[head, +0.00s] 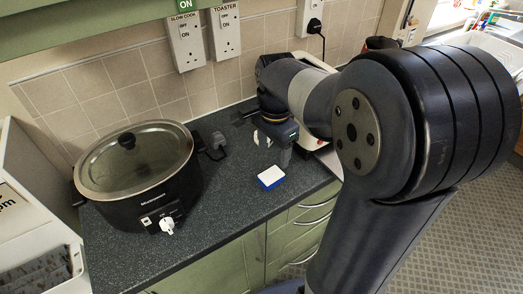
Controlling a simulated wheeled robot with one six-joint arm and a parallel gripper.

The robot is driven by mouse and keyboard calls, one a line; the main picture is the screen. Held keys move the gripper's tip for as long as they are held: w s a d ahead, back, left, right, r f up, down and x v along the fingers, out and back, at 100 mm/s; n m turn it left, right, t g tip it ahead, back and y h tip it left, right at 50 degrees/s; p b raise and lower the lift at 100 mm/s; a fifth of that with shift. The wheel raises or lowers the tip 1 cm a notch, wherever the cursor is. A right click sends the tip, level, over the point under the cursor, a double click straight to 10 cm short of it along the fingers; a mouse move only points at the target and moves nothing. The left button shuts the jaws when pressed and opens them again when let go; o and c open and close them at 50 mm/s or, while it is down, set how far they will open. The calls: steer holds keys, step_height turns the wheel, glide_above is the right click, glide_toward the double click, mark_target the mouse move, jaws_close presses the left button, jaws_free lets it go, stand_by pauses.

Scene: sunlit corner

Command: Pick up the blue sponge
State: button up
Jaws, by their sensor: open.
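The blue sponge (270,178) is a small block with a white top and blue sides. It lies on the dark speckled worktop (232,213), near its front edge, right of the slow cooker.
A black slow cooker (140,175) with a glass lid stands left on the worktop. A black plug (217,142) lies beside it. A white-and-red appliance (318,125) stands behind my arm. Sockets (187,42) are on the tiled wall. Worktop around the sponge's left and front is clear.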

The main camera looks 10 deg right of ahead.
mark_target(271, 175)
step_height(271, 175, down, 11)
steer(key=shift+w+a+r+p, duration=0.1)
steer(key=shift+r+p, duration=0.05)
steer(key=shift+p, duration=0.2)
stand_by(0.3)
steer(key=shift+c, duration=0.5)
steer(key=c, duration=0.9)
